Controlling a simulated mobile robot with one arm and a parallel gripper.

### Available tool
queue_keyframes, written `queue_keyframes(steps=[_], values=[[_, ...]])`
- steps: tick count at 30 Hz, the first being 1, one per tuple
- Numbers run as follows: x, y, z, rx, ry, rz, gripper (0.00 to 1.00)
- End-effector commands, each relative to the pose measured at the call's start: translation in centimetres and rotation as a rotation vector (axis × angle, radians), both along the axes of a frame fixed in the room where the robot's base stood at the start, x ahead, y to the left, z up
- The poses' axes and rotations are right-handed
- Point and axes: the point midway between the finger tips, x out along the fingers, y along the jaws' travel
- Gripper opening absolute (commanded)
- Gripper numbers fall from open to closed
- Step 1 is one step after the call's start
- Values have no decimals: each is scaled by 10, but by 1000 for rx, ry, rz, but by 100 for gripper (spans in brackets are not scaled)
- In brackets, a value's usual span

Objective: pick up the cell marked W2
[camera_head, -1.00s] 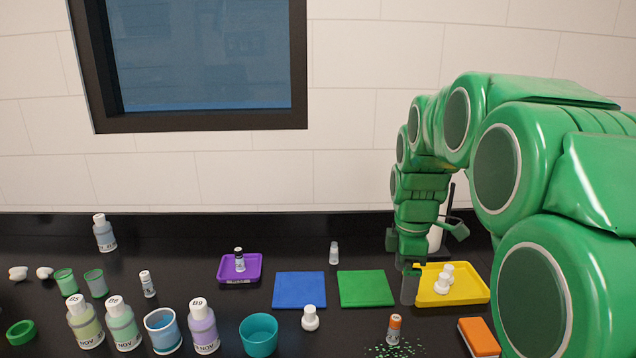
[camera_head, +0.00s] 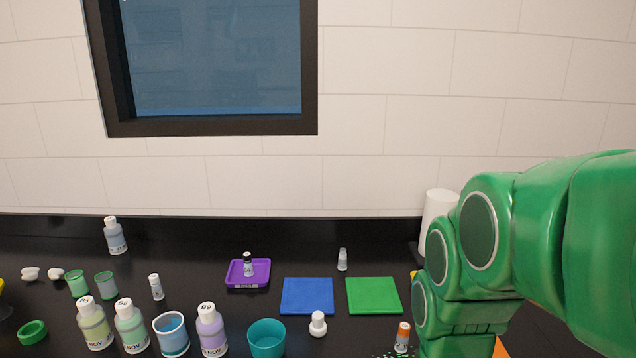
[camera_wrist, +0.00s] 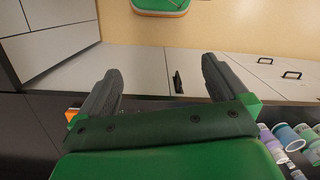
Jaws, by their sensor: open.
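I cannot read a W2 mark on anything. Several small cells or vials show in the head view: one with an orange top (camera_head: 402,338) beside my arm, a white-capped one (camera_head: 156,288) at left, a dark-banded one (camera_head: 248,265) on the purple tray (camera_head: 262,281), and a pale one (camera_head: 342,260) behind the mats. My gripper (camera_wrist: 161,70) is open and empty in the wrist view, facing cabinet fronts and the floor. In the head view my arm hides it or it is out of frame.
A blue mat (camera_head: 307,296) and a green mat (camera_head: 374,296) lie bare mid-counter. Several bottles, a blue cup (camera_head: 171,334) and a teal cup (camera_head: 266,338) line the front left. A white knobbed piece (camera_head: 318,324) stands nearby. My arm covers most of the yellow tray.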

Motion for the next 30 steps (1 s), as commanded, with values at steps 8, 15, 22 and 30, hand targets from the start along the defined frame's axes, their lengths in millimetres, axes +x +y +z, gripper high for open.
queue_keyframes(steps=[8,15,22,30], values=[[-48,3,-15,-32,21,-213,100],[-53,3,-16,-37,23,-248,94],[-53,3,-16,-37,23,-246,61],[-53,3,-16,-37,23,-245,57]])
